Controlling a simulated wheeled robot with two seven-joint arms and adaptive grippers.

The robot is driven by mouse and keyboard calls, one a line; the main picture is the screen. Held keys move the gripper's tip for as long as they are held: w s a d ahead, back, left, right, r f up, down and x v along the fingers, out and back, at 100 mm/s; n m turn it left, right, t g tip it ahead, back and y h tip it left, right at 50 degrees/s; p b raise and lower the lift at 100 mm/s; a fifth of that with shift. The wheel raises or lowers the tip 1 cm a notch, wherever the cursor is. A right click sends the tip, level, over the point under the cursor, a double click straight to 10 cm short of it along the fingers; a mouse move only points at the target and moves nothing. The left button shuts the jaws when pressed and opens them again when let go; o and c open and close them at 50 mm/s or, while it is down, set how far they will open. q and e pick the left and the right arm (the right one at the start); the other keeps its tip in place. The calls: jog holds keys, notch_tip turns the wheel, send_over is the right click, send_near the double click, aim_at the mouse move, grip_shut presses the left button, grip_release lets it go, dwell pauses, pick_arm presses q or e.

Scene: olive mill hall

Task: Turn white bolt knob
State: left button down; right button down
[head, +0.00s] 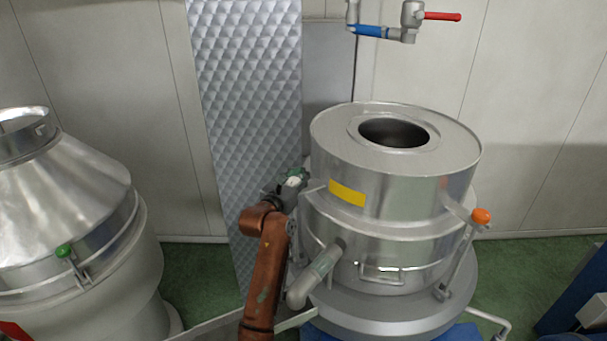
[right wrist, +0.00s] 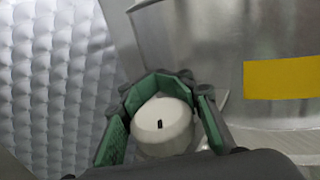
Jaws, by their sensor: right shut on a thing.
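The white bolt knob (right wrist: 162,127) is a round white cap with a short dark mark on its face. It sits between the green-padded fingers of my right gripper (right wrist: 160,105), which is shut on it. In the head view the knob (head: 294,182) shows as a small pale patch at the left side of the steel separator (head: 397,182). My right gripper (head: 289,184) reaches it there from below left, at the end of a copper-coloured arm. The knob's shaft is hidden. My left gripper is not in view.
A yellow label (head: 347,193) is right of the knob. An orange-knobbed bolt (head: 481,216) is on the separator's right side. A bent pipe (head: 316,275) juts out below my gripper. A quilted metal panel (head: 246,110) stands behind. Another steel machine (head: 65,200) with a green knob (head: 64,251) is left.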

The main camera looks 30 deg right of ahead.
jog(key=shift+w+a+f+n+t+y, duration=0.2)
jog(key=shift+w+f+n+t+y, duration=0.1)
jog(key=shift+f+n+t+y, duration=0.45)
jog(key=shift+w+a+r+n+t+y+b, duration=0.1)
jog(key=shift+w+a+n+t+y+b, duration=0.1)
jog(key=shift+n+t+y+b, duration=0.5)
jog(key=shift+w+a+r+n+t+y+b, duration=0.15)
jog(key=shift+n+t+y+b, duration=0.25)
jog(key=shift+n+t+y, duration=0.4)
dwell(0.7)
jog(key=shift+w+a+n+t+y+b, duration=0.2)
jog(key=shift+a+n+t+y+b, duration=0.2)
jog(key=shift+n+t+y, duration=0.4)
dwell(0.4)
dwell(0.4)
jog(key=c, duration=2.1)
grip_release()
jog(key=o, duration=0.4)
jog(key=shift+s+r, duration=0.15)
jog(key=shift+r, duration=0.05)
jog(key=shift+c, duration=0.2)
jog(key=shift+o, duration=0.7)
jog(key=shift+r, duration=0.1)
